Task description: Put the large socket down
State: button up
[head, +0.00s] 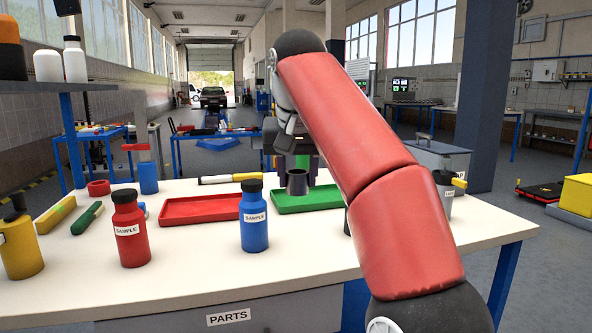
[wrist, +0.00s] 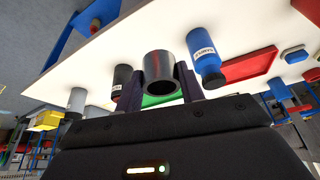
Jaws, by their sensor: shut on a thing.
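The large socket (head: 297,181) is a dark grey metal cylinder with an open round end. My gripper (head: 303,165) is shut on it and holds it over the green tray (head: 318,206); I cannot tell how high above the tray it is. In the wrist view the socket (wrist: 161,76) sits between the two fingers of my gripper (wrist: 164,85), with its hollow end towards the camera. The green tray shows only in small patches behind it there. My red arm crosses the right part of the head view and hides some of the table.
A red tray (head: 200,209) lies left of the green tray. A blue bottle (head: 254,218) stands in front, between the trays, and a red bottle (head: 131,232) is farther left. A grey container (head: 444,195) is at the right. The white table's (head: 215,265) front strip is clear.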

jog(key=s+d+f, duration=0.1)
jog(key=d+f, duration=0.4)
jog(key=f, duration=1.2)
jog(key=s+d+f, duration=0.1)
jog(key=d+f, duration=0.4)
jog(key=f, duration=1.2)
jog(key=s+d+f, duration=0.2)
jog(key=d+f, duration=0.3)
jog(key=f, duration=1.2)
jog(key=shift+d+f, duration=0.15)
jog(key=shift+f, duration=0.05)
